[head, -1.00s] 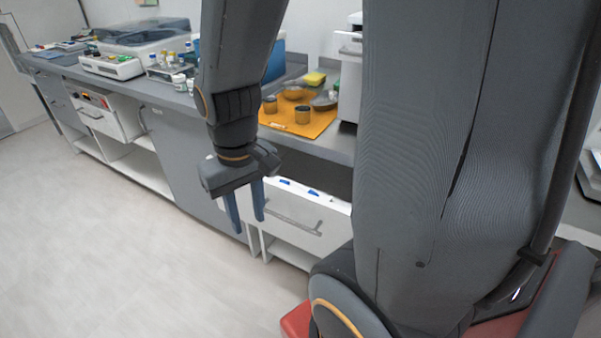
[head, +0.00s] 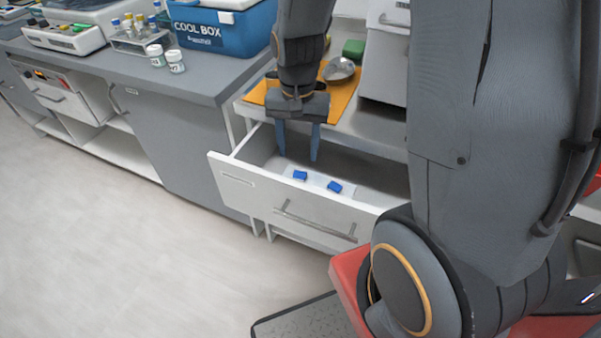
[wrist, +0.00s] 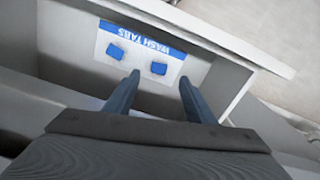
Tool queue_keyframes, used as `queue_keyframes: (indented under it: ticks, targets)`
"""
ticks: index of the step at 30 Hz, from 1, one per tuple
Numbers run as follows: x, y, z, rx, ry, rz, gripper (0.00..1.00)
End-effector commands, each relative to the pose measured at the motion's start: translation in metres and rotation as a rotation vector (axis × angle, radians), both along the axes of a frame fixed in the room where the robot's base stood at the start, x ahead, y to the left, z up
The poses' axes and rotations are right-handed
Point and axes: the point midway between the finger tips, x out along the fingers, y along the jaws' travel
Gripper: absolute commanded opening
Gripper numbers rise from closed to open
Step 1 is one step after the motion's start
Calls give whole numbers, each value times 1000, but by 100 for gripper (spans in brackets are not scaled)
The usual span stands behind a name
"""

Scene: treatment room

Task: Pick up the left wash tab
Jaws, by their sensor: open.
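Two small blue wash tabs lie apart in an open white drawer (head: 262,193). In the head view the left wash tab (head: 300,175) is nearer the drawer's left end, and the right wash tab (head: 335,187) lies beside it. The wrist view appears turned around, so the left tab seems to be the one on the right (wrist: 158,68) and the other the one on the left (wrist: 115,52). They lie on a white card (wrist: 137,72) with a blue "WASH TABS" strip. My gripper (head: 298,158) is open and empty, pointing down above the drawer, apart from both tabs.
The drawer's front panel and side walls stand around the tabs. Behind is a counter with an orange mat (head: 258,93), a metal bowl (head: 339,69) and a green block (head: 353,49). A blue cool box (head: 222,27) and white bottles (head: 175,61) stand left.

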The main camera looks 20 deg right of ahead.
Motion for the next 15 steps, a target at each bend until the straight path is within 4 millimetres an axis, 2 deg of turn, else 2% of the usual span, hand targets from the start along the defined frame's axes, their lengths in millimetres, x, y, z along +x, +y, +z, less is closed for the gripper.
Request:
queue_keyframes:
  ticks: [5, 15]
  targets:
    - [11, 0, -14, -1, 4, -85, 50]
    - [10, -1, -42, 0, 4, -87, 50]
